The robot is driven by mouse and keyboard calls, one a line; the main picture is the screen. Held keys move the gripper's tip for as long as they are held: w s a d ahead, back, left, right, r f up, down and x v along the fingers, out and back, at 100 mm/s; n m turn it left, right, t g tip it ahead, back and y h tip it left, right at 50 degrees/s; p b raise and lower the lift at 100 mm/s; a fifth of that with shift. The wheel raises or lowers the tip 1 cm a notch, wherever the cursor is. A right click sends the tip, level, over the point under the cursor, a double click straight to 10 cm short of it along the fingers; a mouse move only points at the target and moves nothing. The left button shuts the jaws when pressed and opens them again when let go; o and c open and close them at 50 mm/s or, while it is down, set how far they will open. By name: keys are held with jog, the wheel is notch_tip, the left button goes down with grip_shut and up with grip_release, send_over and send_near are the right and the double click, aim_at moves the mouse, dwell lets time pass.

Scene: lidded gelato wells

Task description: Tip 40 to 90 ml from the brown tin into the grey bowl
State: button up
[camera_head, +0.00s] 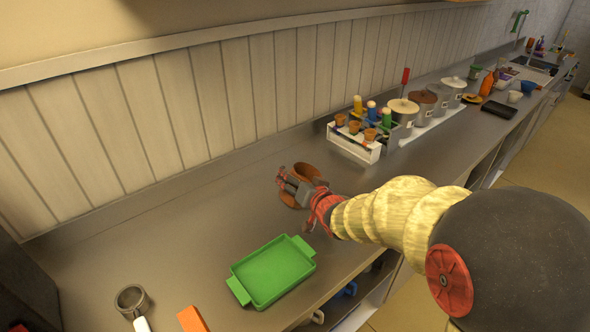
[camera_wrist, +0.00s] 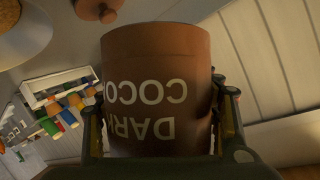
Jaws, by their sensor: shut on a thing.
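The brown tin (camera_head: 306,172) is in my gripper (camera_head: 289,186) over the middle of the counter. In the wrist view the tin (camera_wrist: 158,75) fills the middle, with white lettering reading "DARK COCO" upside down. The fingers stand on both sides of it, and my gripper (camera_wrist: 160,145) is shut on it. In the head view my gripper hides part of the tin; its exact tilt and its contents cannot be told. I cannot pick out a grey bowl with certainty in either view.
A green tray (camera_head: 272,271) lies in front of the tin. A metal ring-shaped utensil (camera_head: 132,299) and an orange item (camera_head: 192,319) lie front left. A white caddy (camera_head: 354,148) with bottles and cups stands behind right, before several lidded wells (camera_head: 403,106). Counter left of the tin is clear.

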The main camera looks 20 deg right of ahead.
aim_at(310, 179)
jog(key=f+m, duration=0.1)
jog(key=d+f+m+t+y+b, duration=0.1)
jog(key=shift+s+d+m, duration=0.1)
jog(key=shift+s+m, duration=0.05)
jog(key=shift+m, duration=0.25)
jog(key=shift+s+d+m+t+y+b, duration=0.1)
jog(key=shift+d+m+t+y+b, duration=0.4)
jog(key=shift+m, duration=0.5)
jog(key=shift+s+d+r+m+t, duration=0.15)
jog(key=shift+d+r+m+t, duration=0.3)
jog(key=shift+m, duration=0.45)
jog(key=shift+s+d+r+m+t, duration=0.1)
jog(key=shift+d+m+t, duration=0.25)
jog(key=shift+m, duration=0.4)
jog(key=shift+s+d+r+m+t, duration=0.1)
jog(key=shift+d+m+t, duration=0.2)
jog(key=shift+m, duration=0.45)
dwell(2.2)
jog(key=shift+d+m, duration=0.15)
jog(key=shift+m, duration=0.35)
jog(key=shift+d+r+t, duration=0.1)
jog(key=shift+t, duration=0.2)
